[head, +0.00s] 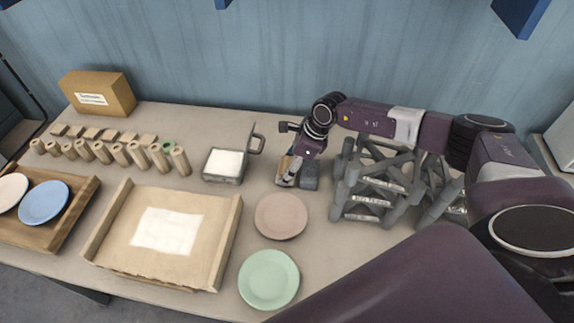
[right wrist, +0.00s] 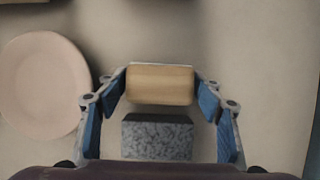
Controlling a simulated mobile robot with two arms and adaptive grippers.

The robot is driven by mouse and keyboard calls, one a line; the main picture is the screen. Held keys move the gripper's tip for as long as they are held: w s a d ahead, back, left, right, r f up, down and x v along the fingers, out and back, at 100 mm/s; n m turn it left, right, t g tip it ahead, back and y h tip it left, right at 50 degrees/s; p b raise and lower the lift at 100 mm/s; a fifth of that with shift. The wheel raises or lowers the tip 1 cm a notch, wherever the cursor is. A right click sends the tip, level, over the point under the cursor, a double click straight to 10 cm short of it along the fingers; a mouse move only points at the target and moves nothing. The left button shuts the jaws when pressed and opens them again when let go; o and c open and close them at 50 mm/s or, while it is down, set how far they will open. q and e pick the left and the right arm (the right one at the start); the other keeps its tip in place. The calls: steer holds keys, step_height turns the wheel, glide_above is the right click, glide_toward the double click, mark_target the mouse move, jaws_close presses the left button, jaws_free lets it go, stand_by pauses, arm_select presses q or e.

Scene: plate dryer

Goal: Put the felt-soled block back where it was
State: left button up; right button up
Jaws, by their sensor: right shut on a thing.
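A wooden block (right wrist: 160,84) with a pale strip along its far edge, which I take to be the felt-soled block, sits between the blue pads of my right gripper (right wrist: 160,90). In the head view my right gripper (head: 291,172) points down at the table behind the pink plate, shut on this block (head: 284,168), which is partly hidden. A grey speckled block (right wrist: 157,137) lies right beside it; it also shows in the head view (head: 310,177). I cannot tell whether the wooden block touches the table. My left gripper is not in view.
A pink plate (head: 281,217) and green plate (head: 268,279) lie in front. A metal tray with a white pad (head: 241,177) stands left, a grey rack (head: 366,205) right. Several wooden cylinders (head: 119,155), small blocks (head: 91,134) and a wooden frame (head: 225,235) are further left.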

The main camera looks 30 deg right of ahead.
steer(key=shift+f, duration=0.2)
steer(key=o, duration=1.6)
steer(key=shift+c, duration=0.2)
steer(key=shift+r, duration=0.2)
steer(key=shift+d+r, duration=0.1)
steer(key=shift+r, duration=0.15)
steer(key=b+v, duration=0.3)
steer(key=v, duration=0.8)
steer(key=shift+r+b, duration=0.2)
steer(key=shift+b, duration=0.1)
